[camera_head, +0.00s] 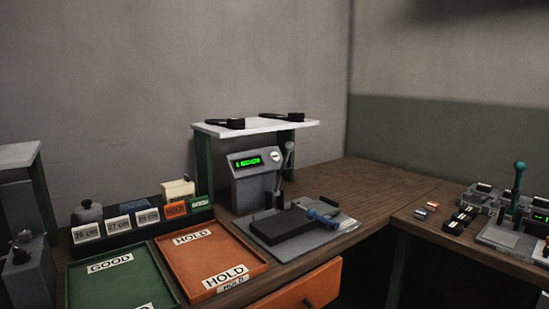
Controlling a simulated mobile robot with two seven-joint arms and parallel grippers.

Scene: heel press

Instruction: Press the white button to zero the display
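A grey counter box (256,186) stands on the wooden bench under a white shelf. Its display (248,162) shows lit green characters, too small to read surely. A small round white button (276,157) sits on the box face just right of the display. Nothing covers the button. A lever with a grey knob (289,146) rises at the right side of the box. Neither of my grippers is in view.
Black parts lie on the white shelf (254,129). A grey plate (345,226) with a black block and blue-handled part is in front of the box. Orange HOLD (259,251) and green GOOD (164,261) trays lie left. Bare bench (372,187) shows right of the box.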

